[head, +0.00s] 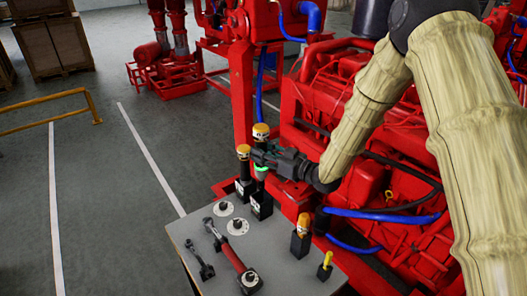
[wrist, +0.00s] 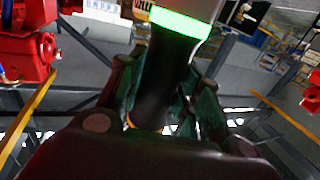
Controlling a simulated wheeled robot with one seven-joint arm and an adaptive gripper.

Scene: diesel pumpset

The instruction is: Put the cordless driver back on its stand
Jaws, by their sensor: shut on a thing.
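The cordless driver (head: 261,131), as I take it, is a dark upright tool with a yellow-and-white top and a green band. My gripper (head: 261,157) is shut on its dark body, reaching in from the right. In the wrist view the driver (wrist: 165,75) stands between the two fingers (wrist: 158,100), with its glowing green ring above them. A black block stand (head: 262,206) is directly below it on the grey table. I cannot tell whether the driver's lower end touches the stand or is inside it.
A similar yellow-topped tool (head: 243,153) stands close on the left. Two smaller yellow-topped items (head: 303,226) (head: 325,262) stand at the right. A red-handled tool (head: 232,257), a wrench (head: 199,259) and white discs (head: 237,227) occupy the grey table (head: 296,279). The red engine (head: 365,110) is behind.

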